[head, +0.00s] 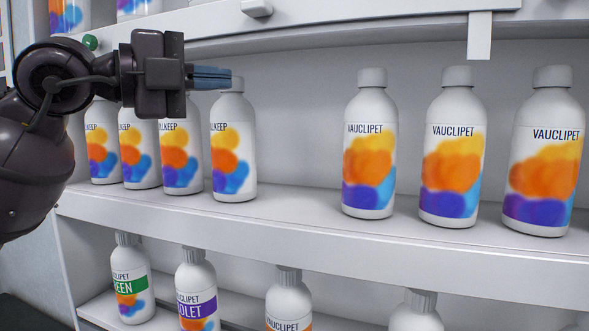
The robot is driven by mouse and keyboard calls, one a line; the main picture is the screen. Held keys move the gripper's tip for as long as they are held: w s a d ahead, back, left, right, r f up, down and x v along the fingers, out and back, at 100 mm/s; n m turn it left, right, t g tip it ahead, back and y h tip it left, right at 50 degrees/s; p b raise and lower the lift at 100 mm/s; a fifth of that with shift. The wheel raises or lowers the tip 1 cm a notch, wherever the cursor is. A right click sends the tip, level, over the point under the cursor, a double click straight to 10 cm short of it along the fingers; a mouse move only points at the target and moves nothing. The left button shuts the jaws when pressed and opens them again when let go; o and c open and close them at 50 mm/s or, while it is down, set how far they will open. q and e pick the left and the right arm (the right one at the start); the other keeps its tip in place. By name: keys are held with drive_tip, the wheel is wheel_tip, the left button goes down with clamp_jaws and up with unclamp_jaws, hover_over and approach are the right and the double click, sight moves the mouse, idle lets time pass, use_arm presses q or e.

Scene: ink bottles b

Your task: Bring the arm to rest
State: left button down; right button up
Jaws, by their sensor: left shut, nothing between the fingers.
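My left arm comes in from the left, and its gripper (212,77) is in front of the upper part of the middle shelf. The gripper points to the right, with its bluish fingers shut and nothing between them. In the picture its fingertips overlap the cap of the rightmost bottle (232,155) of the left group; I cannot tell whether they touch it. My right gripper is not in view.
Three VAUCLIPET bottles (369,150) stand upright at the right of the middle shelf (300,232). A gap separates them from the left group. Several bottles (197,285) stand on the lower shelf. The upper shelf (345,27) lies just above my gripper.

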use_arm(q)
drive_tip(key=s+a+f+n+t+y, duration=0.1)
drive_tip(key=a+f+n+t+y, duration=0.35)
drive_tip(key=f+n, duration=0.75)
drive_tip(key=s+a+f+n+t+y, duration=0.15)
drive_tip(key=a+f+n+y, duration=0.65)
drive_tip(key=f, duration=0.8)
drive_tip(key=s+a+f+n+t+y, duration=0.1)
drive_tip(key=a+f+n+t+y, duration=0.2)
drive_tip(key=a+f+n+y, duration=0.65)
drive_tip(key=s+d+f+n+g+h, duration=0.1)
drive_tip(key=s+f+g, duration=0.4)
drive_tip(key=f, duration=0.5)
drive_tip(key=s+f+n+g+h, duration=0.1)
drive_tip(key=s+f+g+h, duration=0.15)
drive_tip(key=s+f, duration=0.6)
drive_tip(key=s+d+f+m+g+h, duration=0.1)
drive_tip(key=s+d+f+g, duration=0.1)
drive_tip(key=s+f+g, duration=0.4)
drive_tip(key=s+d+f+m+g+h, duration=0.1)
drive_tip(key=s+d+f+g, duration=0.15)
drive_tip(key=s, duration=0.55)
drive_tip(key=w+f+t+h, duration=0.1)
drive_tip(key=w+f+t, duration=0.7)
drive_tip(key=f, duration=0.1)
drive_tip(key=shift+w+a+t, duration=0.15)
drive_tip(key=shift+a+t, duration=0.05)
drive_tip(key=shift+t, duration=0.2)
